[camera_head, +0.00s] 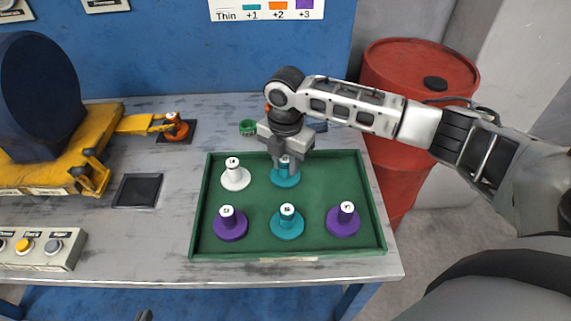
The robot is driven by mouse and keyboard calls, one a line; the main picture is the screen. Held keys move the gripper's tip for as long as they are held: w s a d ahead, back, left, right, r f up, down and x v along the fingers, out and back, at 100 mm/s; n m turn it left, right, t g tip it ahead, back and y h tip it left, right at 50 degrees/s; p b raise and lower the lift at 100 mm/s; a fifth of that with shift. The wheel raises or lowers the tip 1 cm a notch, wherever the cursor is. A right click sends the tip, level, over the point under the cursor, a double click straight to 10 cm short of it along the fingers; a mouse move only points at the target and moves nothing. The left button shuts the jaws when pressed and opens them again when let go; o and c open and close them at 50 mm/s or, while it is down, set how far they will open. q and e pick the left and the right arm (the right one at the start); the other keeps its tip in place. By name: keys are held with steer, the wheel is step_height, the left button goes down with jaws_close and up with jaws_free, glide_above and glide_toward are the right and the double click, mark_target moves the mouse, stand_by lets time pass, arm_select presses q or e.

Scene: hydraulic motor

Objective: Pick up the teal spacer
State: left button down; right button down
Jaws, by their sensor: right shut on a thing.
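A green tray (260,246) on the table holds several spacers with numbered knobs. One teal spacer (287,180) is in the back row, middle, and another teal spacer (287,226) is in the front row, middle. My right gripper (286,160) points down over the back teal spacer, with its fingers shut around the knob. The gripper partly hides that spacer, and I cannot tell whether its base is lifted off the tray. Only a small dark tip, seemingly of my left gripper (145,315), shows at the bottom edge.
The tray also holds a white spacer (235,176) and two purple ones, at front left (231,227) and front right (343,222). A yellow machine (60,150) and a button box (40,248) are on the left. A red barrel (415,75) stands behind right.

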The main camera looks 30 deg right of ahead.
steer(key=shift+r, duration=0.55)
arm_select(q)
steer(key=shift+a+r+p, duration=0.1)
steer(key=shift+r+p, duration=0.1)
steer(key=shift+p, duration=0.6)
arm_select(e)
steer(key=s+a+r, duration=0.9)
steer(key=a+r, duration=0.1)
steer(key=r, duration=0.1)
steer(key=shift+s+r, duration=0.25)
steer(key=shift+s, duration=0.1)
arm_select(q)
steer(key=shift+r, duration=0.1)
steer(key=shift+a+r+p, duration=0.1)
steer(key=shift+r+p, duration=0.5)
steer(key=shift+p, duration=0.15)
arm_select(e)
steer(key=shift+s+a, duration=0.1)
